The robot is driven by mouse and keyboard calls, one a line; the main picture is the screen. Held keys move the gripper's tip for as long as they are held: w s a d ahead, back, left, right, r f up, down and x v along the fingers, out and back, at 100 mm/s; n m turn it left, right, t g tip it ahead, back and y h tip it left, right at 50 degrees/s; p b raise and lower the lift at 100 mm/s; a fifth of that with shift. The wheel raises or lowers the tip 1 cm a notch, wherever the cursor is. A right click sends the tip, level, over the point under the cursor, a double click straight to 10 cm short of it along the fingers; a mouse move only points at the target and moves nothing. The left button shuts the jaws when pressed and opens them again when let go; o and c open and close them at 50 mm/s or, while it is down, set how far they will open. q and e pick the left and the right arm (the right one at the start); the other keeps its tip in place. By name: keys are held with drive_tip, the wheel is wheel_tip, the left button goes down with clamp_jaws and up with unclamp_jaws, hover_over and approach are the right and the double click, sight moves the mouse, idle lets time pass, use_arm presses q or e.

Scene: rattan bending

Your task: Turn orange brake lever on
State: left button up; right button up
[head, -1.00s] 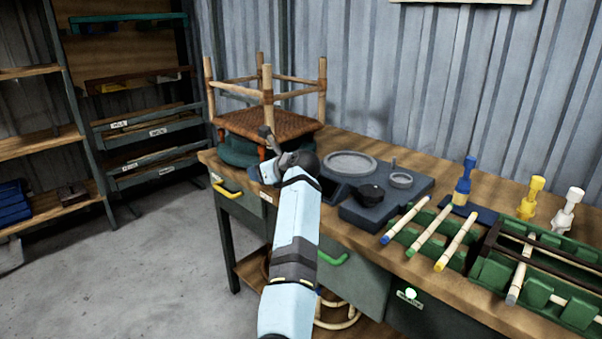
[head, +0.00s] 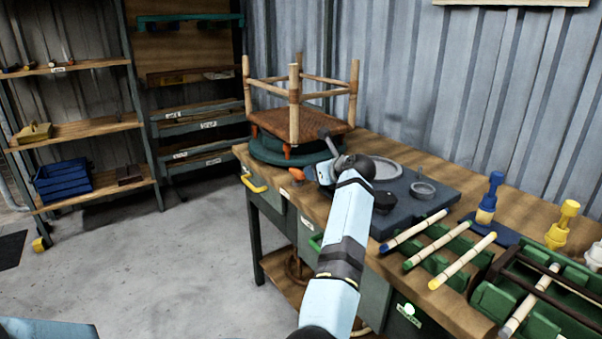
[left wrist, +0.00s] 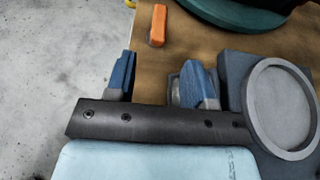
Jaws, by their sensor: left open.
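The orange brake lever (head: 297,174) lies low on the wooden bench near its front edge, in front of the green turntable (head: 265,152). In the left wrist view the lever (left wrist: 157,26) shows beyond my fingers, near the top. My left gripper (head: 322,172) is just right of the lever in the head view. Its blue fingers (left wrist: 160,80) are spread apart with nothing between them, and the lever is apart from them. My right gripper is not in view.
An upturned rattan stool (head: 300,118) with a woven seat stands on the turntable. A dark grey fixture with a round ring (left wrist: 282,105) lies close to the right finger. Rattan sticks (head: 462,262) and green holders occupy the bench's right.

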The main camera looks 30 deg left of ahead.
sight(297, 170)
use_arm(q)
drive_tip(key=b+x, duration=0.2)
drive_tip(key=x, duration=0.8)
drive_tip(key=shift+w+a+f, duration=0.15)
drive_tip(key=shift+w+a, duration=0.1)
drive_tip(key=shift+a, duration=0.15)
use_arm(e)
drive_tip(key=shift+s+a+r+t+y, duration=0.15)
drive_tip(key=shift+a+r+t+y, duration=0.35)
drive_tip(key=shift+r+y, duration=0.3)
use_arm(q)
clamp_jaws()
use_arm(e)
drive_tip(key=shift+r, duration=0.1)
